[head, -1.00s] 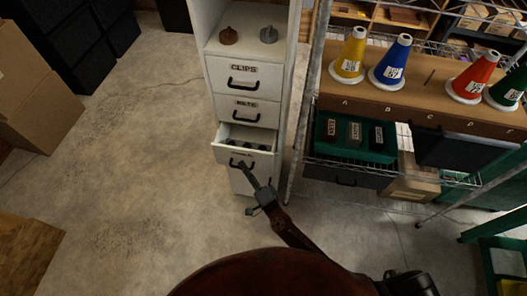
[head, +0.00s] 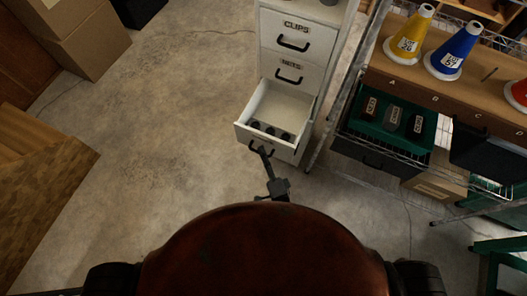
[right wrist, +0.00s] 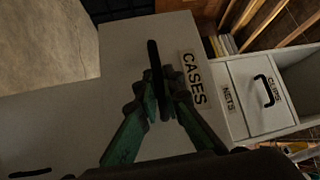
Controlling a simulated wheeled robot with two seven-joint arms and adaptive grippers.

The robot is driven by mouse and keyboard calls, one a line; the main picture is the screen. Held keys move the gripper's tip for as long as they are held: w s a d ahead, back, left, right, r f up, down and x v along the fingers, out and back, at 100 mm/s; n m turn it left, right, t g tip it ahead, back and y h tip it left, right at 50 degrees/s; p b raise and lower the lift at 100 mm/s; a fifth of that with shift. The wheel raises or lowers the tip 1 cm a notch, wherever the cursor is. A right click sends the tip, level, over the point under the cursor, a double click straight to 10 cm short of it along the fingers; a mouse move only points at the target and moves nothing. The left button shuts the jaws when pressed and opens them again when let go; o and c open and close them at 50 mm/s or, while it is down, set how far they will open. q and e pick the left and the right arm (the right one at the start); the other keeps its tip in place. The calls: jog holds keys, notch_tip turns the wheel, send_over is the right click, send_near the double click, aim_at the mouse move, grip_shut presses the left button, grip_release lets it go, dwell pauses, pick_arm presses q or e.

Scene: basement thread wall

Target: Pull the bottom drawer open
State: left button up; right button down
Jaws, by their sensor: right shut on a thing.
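A white cabinet (head: 347,60) stands upright with drawers labelled CLIPS (head: 297,38) and NETS (head: 291,70), both shut. Below them a drawer (head: 241,131) is pulled well out, with several dark items inside. In the right wrist view its front (right wrist: 125,45) carries the label CASES. My right gripper (head: 262,150) is shut on this drawer's black handle (right wrist: 154,65), with a finger on each side of the bar. Another dark handle (right wrist: 30,173) shows lower on the cabinet in the wrist view. My left gripper is not in view.
A wire shelf unit right of the cabinet holds a green tray (head: 357,124), a yellow cone (head: 409,38) and a blue cone (head: 455,52). Cardboard boxes (head: 85,45) stand at the upper left. The concrete floor (head: 165,110) left of the cabinet is clear.

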jog(key=c, duration=2.3)
grip_release()
jog(key=shift+s+d+f, duration=0.1)
jog(key=shift+s+d, duration=0.05)
jog(key=shift+s, duration=0.05)
jog(key=v, duration=1.1)
jog(key=shift+s, duration=0.25)
